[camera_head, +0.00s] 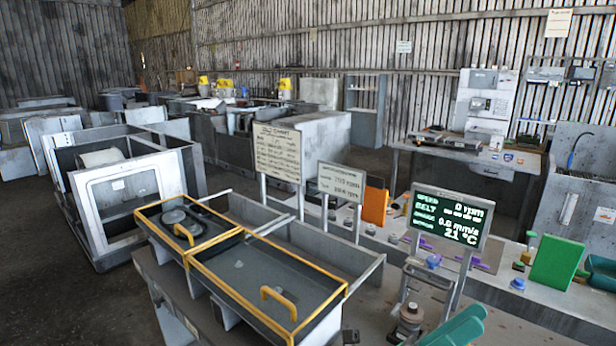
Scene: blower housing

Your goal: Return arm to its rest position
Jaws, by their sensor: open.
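My arm and my gripper do not show clearly in the head view, so I cannot see the arm's pose or what the jaws are near. In front of me is a grey housing with two yellow-edged panels. The near panel (250,284) and the far panel (190,226) each carry a yellow handle. Both panels lie on the housing, and a dark round part shows at the far one.
A display (450,218) on a post reads 0 rpm, 0.0 mm/s and 21 °C. Sign boards (277,151) stand behind the housing. A bench with an orange panel (374,205) and a green panel (556,262) runs right. A white-framed cabinet (126,190) stands left. Floor (60,290) is clear at lower left.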

